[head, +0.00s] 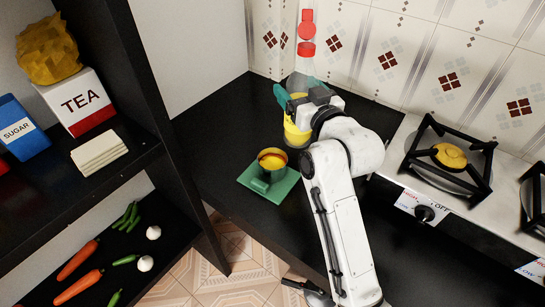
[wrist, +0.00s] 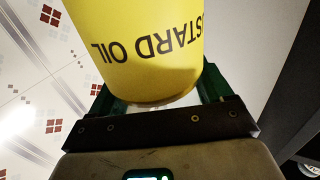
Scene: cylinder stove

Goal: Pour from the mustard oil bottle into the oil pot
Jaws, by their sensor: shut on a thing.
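The mustard oil bottle has a yellow lower part (head: 293,133), a clear upper part and red pieces at its top. It looks about upright in the head view. In the wrist view its yellow label (wrist: 150,45) reads "MUSTARD OIL" upside down. My gripper (head: 297,92) is shut on the bottle, with a green finger on each side in the wrist view (wrist: 165,92). My gripper hides part of the bottle.
The black counter (head: 215,135) is clear around the pot's left side. A dark shelf (head: 135,155) stands at the left with a tea box (head: 80,102), a sugar box (head: 20,128) and vegetables. A stove (head: 450,160) lies at the right. The tiled wall (head: 400,45) is behind.

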